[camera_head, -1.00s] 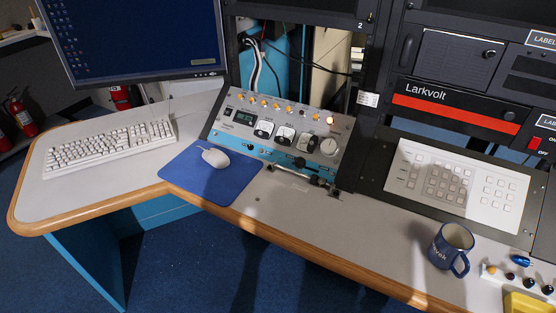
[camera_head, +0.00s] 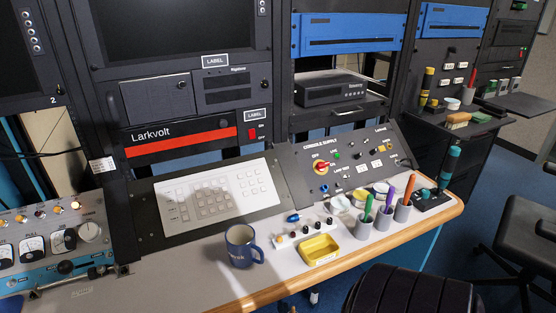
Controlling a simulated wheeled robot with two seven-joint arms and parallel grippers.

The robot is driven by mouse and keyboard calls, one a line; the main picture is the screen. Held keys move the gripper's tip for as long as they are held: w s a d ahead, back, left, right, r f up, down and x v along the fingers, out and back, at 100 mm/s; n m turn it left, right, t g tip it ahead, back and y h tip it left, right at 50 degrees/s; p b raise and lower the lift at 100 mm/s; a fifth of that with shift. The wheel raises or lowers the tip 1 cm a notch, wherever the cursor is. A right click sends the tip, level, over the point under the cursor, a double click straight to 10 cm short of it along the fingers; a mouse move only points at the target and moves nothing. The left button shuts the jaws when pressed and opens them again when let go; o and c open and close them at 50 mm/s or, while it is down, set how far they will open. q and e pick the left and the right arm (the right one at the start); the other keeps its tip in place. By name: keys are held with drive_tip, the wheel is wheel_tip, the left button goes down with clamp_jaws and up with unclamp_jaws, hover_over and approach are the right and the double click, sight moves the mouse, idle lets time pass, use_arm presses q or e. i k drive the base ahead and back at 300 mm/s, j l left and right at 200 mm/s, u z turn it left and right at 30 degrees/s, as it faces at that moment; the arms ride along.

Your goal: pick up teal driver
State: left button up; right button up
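A teal and black upright tool (camera_head: 450,166), which looks like the teal driver, stands at the right end of the console desk. Its lower end meets a black base (camera_head: 432,201); I cannot tell whether it is seated in it or fixed to it. Three grey cups to its left hold a green-handled tool (camera_head: 368,207), a purple one (camera_head: 390,198) and an orange one (camera_head: 409,188). Neither of my grippers shows in the head view.
A blue mug (camera_head: 240,246), a yellow tray (camera_head: 320,250) and a white strip with dark knobs (camera_head: 303,233) stand on the desk. A black ribbed form, like a chair back (camera_head: 415,290), is in front. Another black chair (camera_head: 525,240) stands on the right.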

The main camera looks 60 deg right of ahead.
sight(453, 154)
drive_tip(key=z, duration=2.9)
